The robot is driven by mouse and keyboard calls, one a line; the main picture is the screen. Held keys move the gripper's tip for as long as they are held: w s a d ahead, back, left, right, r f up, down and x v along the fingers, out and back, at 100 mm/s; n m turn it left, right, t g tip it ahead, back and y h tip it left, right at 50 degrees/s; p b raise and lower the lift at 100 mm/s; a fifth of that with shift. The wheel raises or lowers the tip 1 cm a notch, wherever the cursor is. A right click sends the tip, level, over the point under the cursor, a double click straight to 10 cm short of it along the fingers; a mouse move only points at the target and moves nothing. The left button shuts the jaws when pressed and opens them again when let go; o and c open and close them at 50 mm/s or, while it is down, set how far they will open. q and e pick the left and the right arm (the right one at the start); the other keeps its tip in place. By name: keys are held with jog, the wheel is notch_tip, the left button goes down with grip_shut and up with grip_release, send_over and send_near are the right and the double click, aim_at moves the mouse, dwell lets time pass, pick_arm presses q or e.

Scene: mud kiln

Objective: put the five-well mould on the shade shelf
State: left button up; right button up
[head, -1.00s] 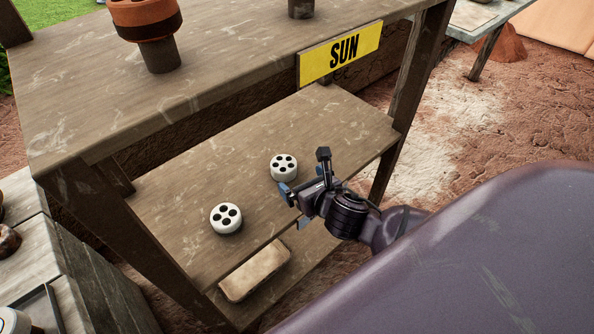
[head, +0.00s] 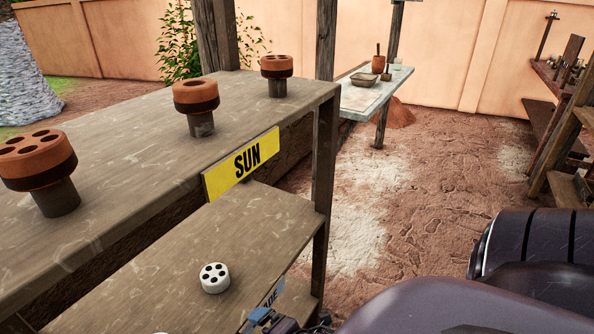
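A white round block (head: 214,278) with several dark wells in its top sits upright on the lower shelf (head: 260,222); it appears to be the five-well mould. My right gripper (head: 264,317) is at the bottom edge of the head view, just right of and nearer than the block, and apart from it. Most of it is cut off, so its opening is unclear. A blue sign (head: 276,293) on the shelf's front edge shows only the letters "ADE". My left gripper is out of view.
The upper shelf (head: 120,125), with a yellow SUN sign (head: 243,163), bears terracotta multi-hole pieces on posts, the nearest at left (head: 36,160). A wooden leg (head: 323,185) stands at the shelf's right end. Beyond are a pale table (head: 372,95) and open ground.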

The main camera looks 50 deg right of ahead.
jog(key=s+f+m, duration=0.3)
jog(key=s+m, duration=0.4)
jog(key=m, duration=0.9)
jog(key=shift+s+d+g, duration=0.25)
jog(key=shift+s+g, duration=0.05)
jog(key=shift+s, duration=0.05)
